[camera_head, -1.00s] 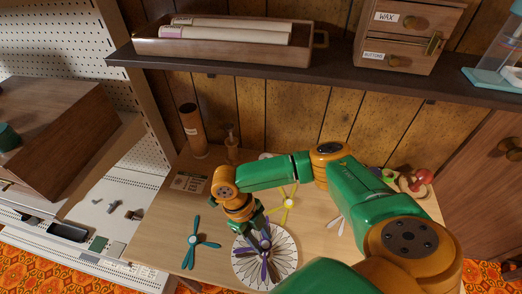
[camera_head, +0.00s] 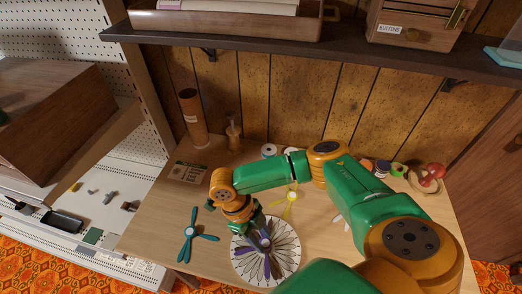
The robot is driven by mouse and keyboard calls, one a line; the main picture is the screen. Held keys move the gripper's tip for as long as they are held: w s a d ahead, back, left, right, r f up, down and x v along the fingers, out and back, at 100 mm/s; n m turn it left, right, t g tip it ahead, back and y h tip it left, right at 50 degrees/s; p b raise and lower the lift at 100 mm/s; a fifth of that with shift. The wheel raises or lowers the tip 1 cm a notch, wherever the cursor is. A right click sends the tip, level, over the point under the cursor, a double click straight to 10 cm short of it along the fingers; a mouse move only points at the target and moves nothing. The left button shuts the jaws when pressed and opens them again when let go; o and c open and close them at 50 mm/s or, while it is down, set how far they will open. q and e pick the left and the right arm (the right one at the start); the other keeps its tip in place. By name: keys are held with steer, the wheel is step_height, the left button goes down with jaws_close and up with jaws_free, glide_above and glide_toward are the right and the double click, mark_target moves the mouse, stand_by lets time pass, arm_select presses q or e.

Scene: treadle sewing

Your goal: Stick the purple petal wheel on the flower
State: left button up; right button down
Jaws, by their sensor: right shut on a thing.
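The purple petal wheel (camera_head: 267,265) is over the round white flower disc (camera_head: 284,261), which has dark petal outlines and lies on the wooden table. My right gripper (camera_head: 262,243) comes down from above and is shut on the purple petal wheel near its hub. The gripper hides part of the wheel and of the disc's far side. I cannot tell whether the wheel touches the disc. My left gripper is not in view.
A teal petal wheel (camera_head: 190,232) lies left of the disc, and a yellow one (camera_head: 290,202) lies behind it. A brown tube (camera_head: 193,118) and a card (camera_head: 190,172) are at the back left. Spools and a red pincushion (camera_head: 430,174) are at the right. A dark shelf (camera_head: 230,42) hangs above.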

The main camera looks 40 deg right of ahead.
steer(key=shift+f+b, duration=0.3)
steer(key=shift+f, duration=0.25)
stand_by(0.9)
steer(key=shift+c, duration=2)
jaws_free()
